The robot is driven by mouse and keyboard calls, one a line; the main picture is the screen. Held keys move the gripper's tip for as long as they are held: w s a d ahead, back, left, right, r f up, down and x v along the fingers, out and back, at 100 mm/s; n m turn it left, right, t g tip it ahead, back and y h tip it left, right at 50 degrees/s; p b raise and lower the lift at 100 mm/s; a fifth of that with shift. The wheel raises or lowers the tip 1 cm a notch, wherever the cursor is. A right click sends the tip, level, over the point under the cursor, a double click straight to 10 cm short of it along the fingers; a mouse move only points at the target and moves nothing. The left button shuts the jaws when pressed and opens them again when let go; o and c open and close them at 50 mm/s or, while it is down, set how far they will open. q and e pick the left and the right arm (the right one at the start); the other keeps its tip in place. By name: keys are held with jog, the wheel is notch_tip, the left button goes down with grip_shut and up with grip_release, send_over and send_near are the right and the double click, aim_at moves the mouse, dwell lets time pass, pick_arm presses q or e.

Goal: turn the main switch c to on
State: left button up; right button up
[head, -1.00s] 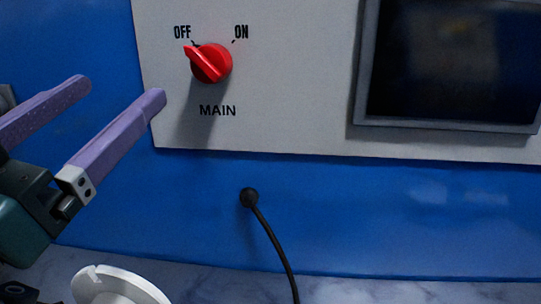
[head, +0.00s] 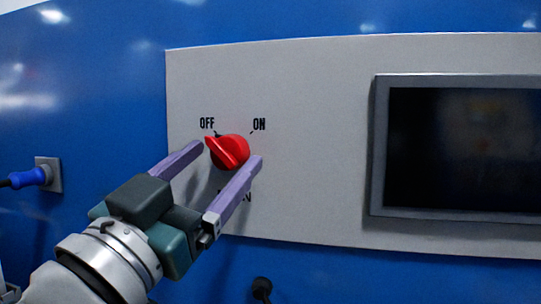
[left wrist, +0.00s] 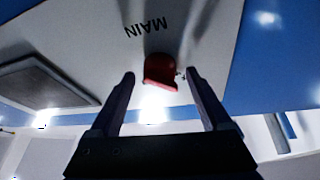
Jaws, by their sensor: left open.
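The red main switch (head: 229,151) is a round knob on the grey panel, with its pointer ridge toward the OFF mark at upper left. The ON mark is at its upper right. My left gripper (head: 229,155) is open, with one purple finger to the left of the knob and the other to its lower right, partly covering the MAIN label. In the left wrist view the red switch (left wrist: 160,71) is between and just beyond the two open fingertips (left wrist: 160,76). I cannot tell whether a finger touches it. My right gripper is not in view.
A dark screen (head: 460,145) in a grey frame is on the panel (head: 310,110) to the right. A blue plug (head: 28,178) sits in a wall socket at the left. A black cable end (head: 262,287) is below the panel.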

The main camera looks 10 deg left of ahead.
pick_arm(q)
grip_shut()
dwell(0.8)
